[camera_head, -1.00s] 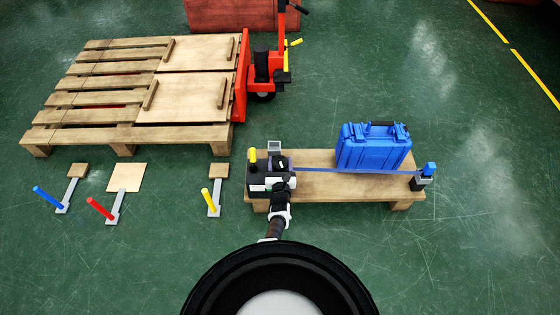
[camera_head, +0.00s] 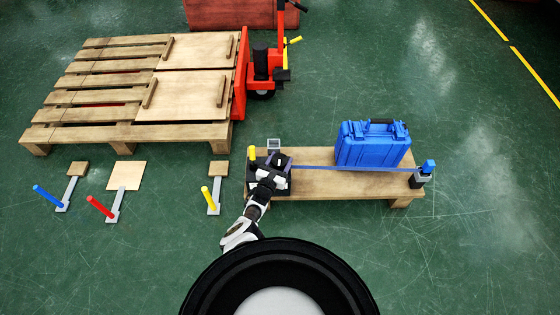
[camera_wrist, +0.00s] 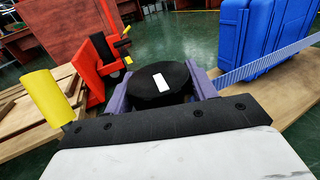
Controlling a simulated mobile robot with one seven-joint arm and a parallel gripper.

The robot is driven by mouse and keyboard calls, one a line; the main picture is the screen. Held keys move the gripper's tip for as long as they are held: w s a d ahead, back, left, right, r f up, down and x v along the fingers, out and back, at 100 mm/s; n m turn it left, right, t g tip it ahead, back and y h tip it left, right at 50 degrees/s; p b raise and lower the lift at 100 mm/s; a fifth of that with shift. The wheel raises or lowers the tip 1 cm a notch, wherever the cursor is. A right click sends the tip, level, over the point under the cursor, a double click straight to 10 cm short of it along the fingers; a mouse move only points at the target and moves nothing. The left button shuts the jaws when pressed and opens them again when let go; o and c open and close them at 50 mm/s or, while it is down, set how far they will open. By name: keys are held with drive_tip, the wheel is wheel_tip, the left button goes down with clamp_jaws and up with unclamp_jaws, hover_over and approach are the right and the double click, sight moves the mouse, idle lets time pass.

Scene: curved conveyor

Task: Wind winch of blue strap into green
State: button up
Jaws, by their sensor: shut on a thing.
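The winch is a dark block with a round black knob (camera_head: 279,159) at the left end of the small pallet. In the wrist view the knob (camera_wrist: 160,85) has a white rectangular mark on top. The blue strap (camera_head: 318,168) runs taut from the winch past a blue case to a blue-topped post (camera_head: 428,168); it also shows in the wrist view (camera_wrist: 268,67). My gripper (camera_wrist: 163,92) is shut around the knob, a purple finger on each side. A yellow cylinder (camera_wrist: 47,97) stands upright left of the knob. I cannot make out a green mark.
The blue case (camera_head: 371,145) stands on the small pallet (camera_head: 340,187), beside the strap. A large pallet (camera_head: 95,90) and a red pallet jack (camera_head: 265,65) are behind left. Blue, red and yellow levers (camera_head: 210,197) stand left on the floor. The floor at right is clear.

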drive_tip(key=o, duration=1)
drive_tip(key=p+v, duration=0.6)
drive_tip(key=v, duration=0.7)
drive_tip(key=shift+s+p, duration=0.3)
drive_tip(key=shift+s, duration=0.1)
drive_tip(key=shift+w+a+r, duration=0.1)
drive_tip(key=shift+a, duration=0.05)
